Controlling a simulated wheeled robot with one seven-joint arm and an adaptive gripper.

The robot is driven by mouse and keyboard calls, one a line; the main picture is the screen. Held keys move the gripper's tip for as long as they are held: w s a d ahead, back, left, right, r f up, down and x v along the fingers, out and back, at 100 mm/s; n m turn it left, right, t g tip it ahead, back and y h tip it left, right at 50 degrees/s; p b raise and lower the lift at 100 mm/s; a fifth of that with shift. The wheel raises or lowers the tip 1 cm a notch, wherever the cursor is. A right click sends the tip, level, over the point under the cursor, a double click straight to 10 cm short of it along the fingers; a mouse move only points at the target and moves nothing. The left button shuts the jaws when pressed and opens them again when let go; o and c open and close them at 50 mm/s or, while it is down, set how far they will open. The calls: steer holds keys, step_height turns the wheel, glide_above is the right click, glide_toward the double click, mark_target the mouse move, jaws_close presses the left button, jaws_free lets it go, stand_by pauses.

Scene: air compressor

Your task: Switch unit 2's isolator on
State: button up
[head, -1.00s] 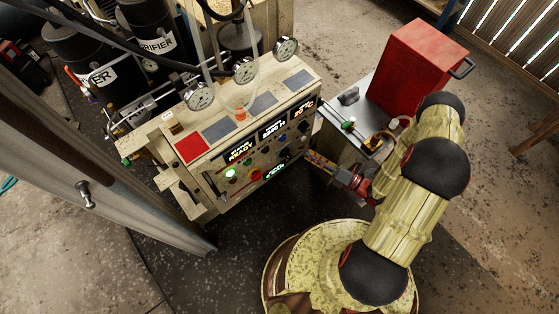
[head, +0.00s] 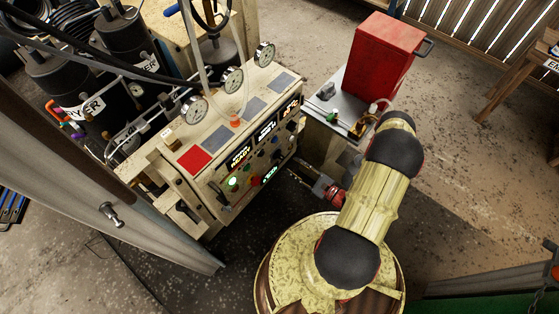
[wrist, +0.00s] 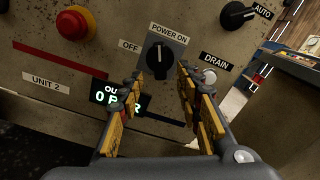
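The black rotary isolator knob (wrist: 158,62) sits on a grey plate in the wrist view, with an OFF label (wrist: 130,46) on its left and a POWER ON label (wrist: 169,33) above. Its grip ridge stands roughly upright in the picture; I cannot tell its exact setting. A UNIT 2 label (wrist: 46,84) is at the left of the panel. My gripper (wrist: 161,80) is open, its yellow and black fingers spread below and on both sides of the knob. Contact cannot be made out. In the head view, the gripper is small and dark beside the control panel (head: 207,178).
A red emergency button (wrist: 75,22) is up left of the knob. A DRAIN button (wrist: 209,76) is close to the right finger, and an AUTO knob (wrist: 236,14) is at upper right. A lit display (wrist: 118,98) is behind the left finger. A red box (head: 383,55) stands beside the panel.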

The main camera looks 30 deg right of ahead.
mark_target(283, 159)
steer(key=shift+b+x, duration=0.85)
steer(key=shift+x, duration=2.55)
steer(key=c, duration=0.4)
jaws_close()
